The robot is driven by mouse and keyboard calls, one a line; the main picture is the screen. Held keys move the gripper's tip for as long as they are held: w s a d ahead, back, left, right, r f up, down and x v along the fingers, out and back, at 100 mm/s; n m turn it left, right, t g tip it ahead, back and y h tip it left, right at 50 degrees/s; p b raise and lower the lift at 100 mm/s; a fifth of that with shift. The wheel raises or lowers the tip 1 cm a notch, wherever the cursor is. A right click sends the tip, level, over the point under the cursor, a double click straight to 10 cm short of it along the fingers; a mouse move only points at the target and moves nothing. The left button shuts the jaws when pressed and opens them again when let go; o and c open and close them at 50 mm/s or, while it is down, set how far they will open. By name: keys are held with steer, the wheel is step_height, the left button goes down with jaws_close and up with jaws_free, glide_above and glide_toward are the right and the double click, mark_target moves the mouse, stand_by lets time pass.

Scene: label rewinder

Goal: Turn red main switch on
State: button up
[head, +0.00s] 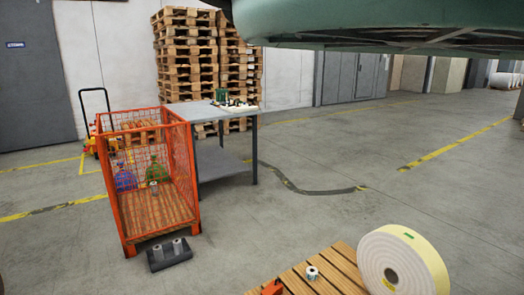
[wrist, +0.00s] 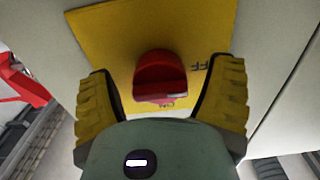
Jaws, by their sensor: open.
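The red main switch (wrist: 160,78) shows in the wrist view, a red knob on a yellow plate (wrist: 110,32) fixed to a pale panel. Black lettering shows on the plate; "FF" is readable to the right of the knob, and further letters below it are partly hidden. My gripper (wrist: 168,85) is open, with one yellow ridged finger on each side of the knob. Gaps show between the fingers and the knob; I cannot tell how far the fingertips are from the plate. The head view does not show the switch or my gripper.
In the head view, an orange mesh crate (head: 125,190) stands by a grey table (head: 222,164). Pallet stacks (head: 186,55) stand behind. The floor at centre right is clear.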

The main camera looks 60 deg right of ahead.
steer(key=shift+a+f, duration=0.1)
steer(key=shift+a, duration=0.15)
steer(key=shift+c, duration=0.3)
steer(key=shift+w, duration=0.1)
steer(key=c, duration=1.1)
